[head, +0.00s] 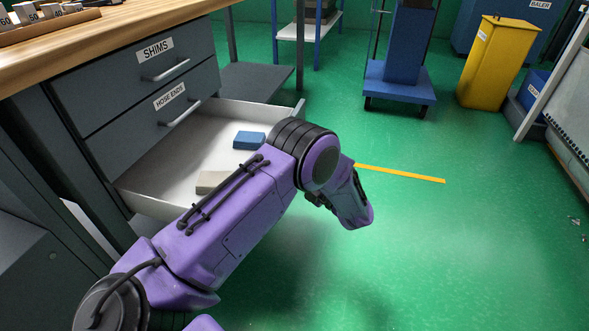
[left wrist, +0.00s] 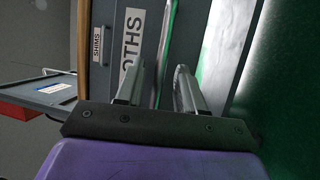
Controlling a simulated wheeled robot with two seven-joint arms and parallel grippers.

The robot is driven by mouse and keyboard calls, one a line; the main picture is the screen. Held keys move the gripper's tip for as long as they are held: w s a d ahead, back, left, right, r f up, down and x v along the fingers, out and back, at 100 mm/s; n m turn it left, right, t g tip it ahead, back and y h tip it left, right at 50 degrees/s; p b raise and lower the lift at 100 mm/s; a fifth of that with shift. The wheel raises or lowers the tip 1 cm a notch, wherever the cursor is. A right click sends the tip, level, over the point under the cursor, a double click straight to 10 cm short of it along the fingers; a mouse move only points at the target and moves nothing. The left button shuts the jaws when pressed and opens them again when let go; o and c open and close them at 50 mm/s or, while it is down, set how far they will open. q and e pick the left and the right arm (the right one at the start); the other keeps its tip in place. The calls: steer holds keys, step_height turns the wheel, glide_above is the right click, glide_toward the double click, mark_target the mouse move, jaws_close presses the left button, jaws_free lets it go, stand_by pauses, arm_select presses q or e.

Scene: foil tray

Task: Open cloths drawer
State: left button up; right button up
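In the head view a grey workbench has a drawer (head: 170,160) pulled well out below the SHIMS and HOSE ENDS drawers. A blue folded cloth (head: 249,140) and a beige block-like piece (head: 211,181) lie in it. My purple left arm crosses in front and hides the drawer's front. The left wrist view shows a front with a label (left wrist: 132,52) partly reading "OTHS". My left gripper (left wrist: 158,72) has its fingers apart, with a thin bar-like strip, seemingly the handle, running between them; contact cannot be told. My right gripper is not in view.
The SHIMS drawer (head: 178,68) and HOSE ENDS drawer (head: 172,108) are shut. A yellow bin (head: 492,62) and a blue trolley (head: 400,84) stand at the back.

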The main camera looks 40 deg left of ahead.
arm_select(q)
steer(key=d+f+p, duration=0.1)
steer(key=d, duration=0.8)
steer(key=shift+f, duration=0.3)
steer(key=shift+d, duration=0.1)
step_height(320, 180, down, 14)
steer(key=s+m+t+h, duration=0.2)
steer(key=m+t+h, duration=0.95)
steer(key=m, duration=1.05)
steer(key=s+f+m+g+h, duration=0.3)
steer(key=s+f+g, duration=0.1)
steer(key=s, duration=1.1)
steer(key=s+f+m+g+h, duration=0.2)
steer(key=s+f+m+g, duration=0.2)
steer(key=s, duration=1)
step_height(320, 180, up, 33)
steer(key=p, duration=3.3)
steer(key=shift+a+n, duration=0.3)
steer(key=shift+a, duration=0.1)
